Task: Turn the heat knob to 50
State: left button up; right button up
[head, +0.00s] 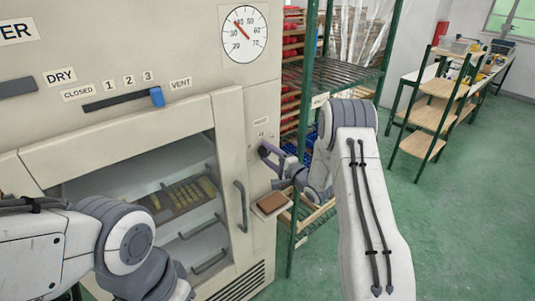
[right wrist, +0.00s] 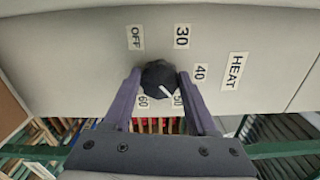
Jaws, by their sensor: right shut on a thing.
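The dark heat knob (right wrist: 157,77) shows in the right wrist view on the oven's pale panel, amid the labels OFF, 30, 40, 50 and 60. Its white pointer line is directed at the 50 label (right wrist: 177,98). My right gripper (right wrist: 158,82) is shut on the knob, with one finger on each side of it. In the head view the right gripper (head: 268,156) reaches the panel to the right of the oven door, and its arm hides part of that area. My left arm shows at the lower left, but its gripper fingers are not visible.
The round dial (head: 243,33) has a red needle between 30 and 40. The oven door (head: 150,180) is shut, with a tray (head: 180,198) behind its window. A green rack (head: 345,72) stands close on the right.

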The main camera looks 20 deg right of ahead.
jog(key=shift+d+m, duration=0.1)
jog(key=shift+m, duration=0.5)
jog(key=o, duration=1.4)
jog(key=shift+c, duration=0.2)
jog(key=b+v, duration=0.3)
jog(key=v, duration=0.7)
jog(key=shift+s, duration=0.25)
